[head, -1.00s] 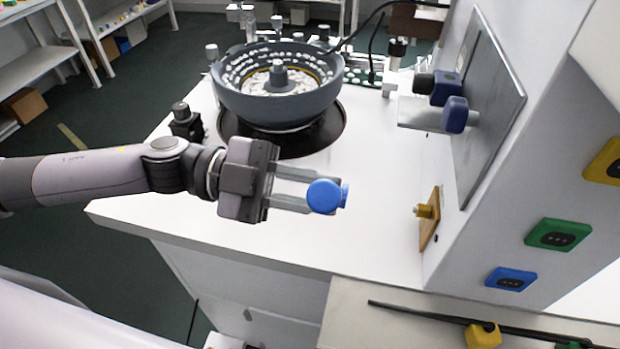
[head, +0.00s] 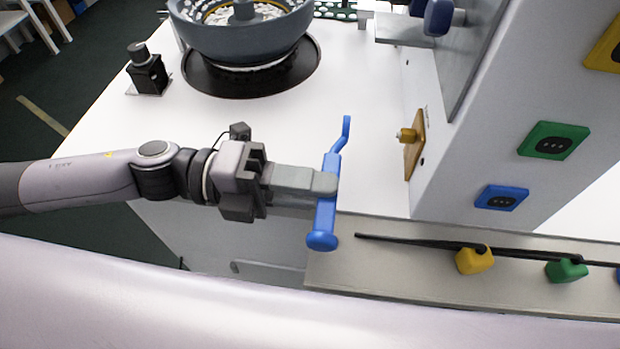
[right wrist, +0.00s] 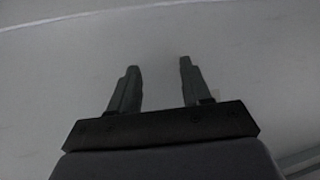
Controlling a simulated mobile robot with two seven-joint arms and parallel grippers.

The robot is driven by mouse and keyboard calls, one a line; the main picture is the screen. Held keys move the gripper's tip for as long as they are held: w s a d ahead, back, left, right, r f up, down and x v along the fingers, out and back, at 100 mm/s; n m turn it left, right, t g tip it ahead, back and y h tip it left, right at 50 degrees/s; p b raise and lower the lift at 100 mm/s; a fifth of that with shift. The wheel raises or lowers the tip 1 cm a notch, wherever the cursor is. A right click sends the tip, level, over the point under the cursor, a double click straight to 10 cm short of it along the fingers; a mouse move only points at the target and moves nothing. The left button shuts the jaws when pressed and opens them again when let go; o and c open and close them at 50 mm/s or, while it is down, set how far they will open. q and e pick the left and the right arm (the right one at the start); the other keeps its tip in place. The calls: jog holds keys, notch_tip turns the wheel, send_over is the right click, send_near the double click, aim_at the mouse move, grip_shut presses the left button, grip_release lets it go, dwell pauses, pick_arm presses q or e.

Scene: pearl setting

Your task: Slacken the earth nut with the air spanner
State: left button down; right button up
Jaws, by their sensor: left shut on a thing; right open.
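A blue tool (head: 326,215), which I take for the air spanner, is held in my left gripper (head: 328,185). Its round end points toward the front shelf and its thin bent end points to the back. The fingers are closed around its middle, above the table's front edge. A brass nut (head: 406,135), likely the earth nut, sticks out from an ochre plate (head: 414,148) on the cabinet side, right of the tool and apart from it. My right gripper (right wrist: 159,66) is open and empty in the right wrist view, over a plain grey surface.
A grey bowl feeder (head: 240,38) stands at the back of the white table (head: 370,90). A small black device (head: 147,70) is at the left. Green (head: 553,140) and blue (head: 502,197) sockets are on the cabinet. A yellow plug (head: 474,260) and black cable lie on the front shelf.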

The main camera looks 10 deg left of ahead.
pick_arm(q)
jog(key=shift+d+r+p, duration=0.1)
jog(key=shift+d+p, duration=0.1)
jog(key=shift+p, duration=0.15)
jog(key=d+p, duration=0.1)
jog(key=d, duration=0.3)
jog(key=shift+d+p, duration=0.1)
jog(key=shift+p, duration=0.25)
jog(key=shift+d, duration=0.7)
pick_arm(e)
jog(key=shift+s+d+r, duration=0.2)
jog(key=shift+d+r, duration=0.15)
jog(key=shift+r, duration=0.3)
jog(key=shift+r, duration=0.1)
pick_arm(q)
jog(key=shift+d, duration=1.15)
